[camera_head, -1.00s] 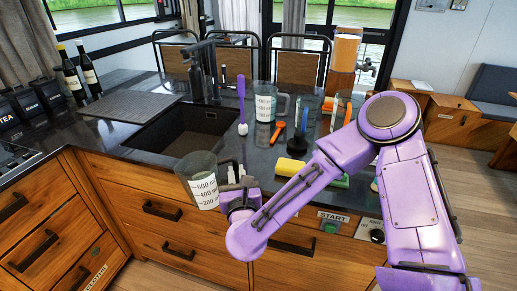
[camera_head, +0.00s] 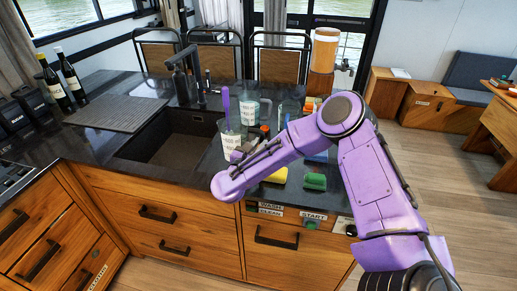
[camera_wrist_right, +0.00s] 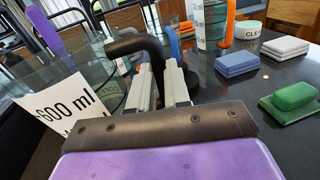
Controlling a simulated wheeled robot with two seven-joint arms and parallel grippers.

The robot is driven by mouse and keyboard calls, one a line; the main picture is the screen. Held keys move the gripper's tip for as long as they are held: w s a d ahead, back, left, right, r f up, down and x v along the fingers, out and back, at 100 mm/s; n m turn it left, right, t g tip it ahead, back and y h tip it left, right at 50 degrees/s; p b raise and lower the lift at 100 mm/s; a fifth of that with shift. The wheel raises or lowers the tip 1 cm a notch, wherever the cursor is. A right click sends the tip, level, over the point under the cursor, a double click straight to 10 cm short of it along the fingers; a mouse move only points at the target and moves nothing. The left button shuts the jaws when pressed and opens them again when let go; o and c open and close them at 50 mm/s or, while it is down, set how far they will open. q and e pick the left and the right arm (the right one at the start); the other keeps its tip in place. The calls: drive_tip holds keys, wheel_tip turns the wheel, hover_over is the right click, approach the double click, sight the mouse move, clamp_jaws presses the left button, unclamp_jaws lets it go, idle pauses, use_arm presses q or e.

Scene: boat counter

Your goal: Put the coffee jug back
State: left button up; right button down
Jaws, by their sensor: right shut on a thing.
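The coffee jug (camera_head: 231,137) is clear glass with a white label and a dark handle. It looks about upright, over the counter to the right of the sink. In the right wrist view its label (camera_wrist_right: 62,108) reads 600 ml, and the dark handle (camera_wrist_right: 135,44) runs to my right gripper (camera_wrist_right: 165,78). My right gripper, seen from above in the head view (camera_head: 243,155), is shut on that handle. Whether the jug's base touches the counter is hidden by my arm. My left gripper is not in view.
Another measuring jug (camera_head: 250,108) stands behind. A purple brush (camera_head: 226,100) is close by the held jug. A yellow sponge (camera_head: 278,175) and green sponge (camera_head: 315,181) lie to the right. The sink (camera_head: 170,148) and tap (camera_head: 182,80) are left. An orange-and-white dispenser (camera_head: 324,50) stands at the back.

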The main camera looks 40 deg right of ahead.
drive_tip(key=f, duration=0.2)
drive_tip(key=f+p, duration=0.1)
drive_tip(key=shift+w+d+f, duration=0.2)
drive_tip(key=shift+d+f, duration=0.15)
drive_tip(key=shift+f, duration=0.25)
drive_tip(key=shift+f+b, duration=0.15)
drive_tip(key=shift+b, duration=0.2)
drive_tip(key=c, duration=1.1)
unclamp_jaws()
drive_tip(key=shift+r, duration=0.2)
drive_tip(key=shift+s+a, duration=0.1)
drive_tip(key=shift+a, duration=0.1)
drive_tip(key=b+v, duration=0.3)
drive_tip(key=v, duration=0.8)
drive_tip(key=shift+a+b, duration=0.1)
drive_tip(key=shift+b, duration=0.25)
drive_tip(key=shift+s+a+r, duration=0.1)
drive_tip(key=shift+s+a, duration=0.05)
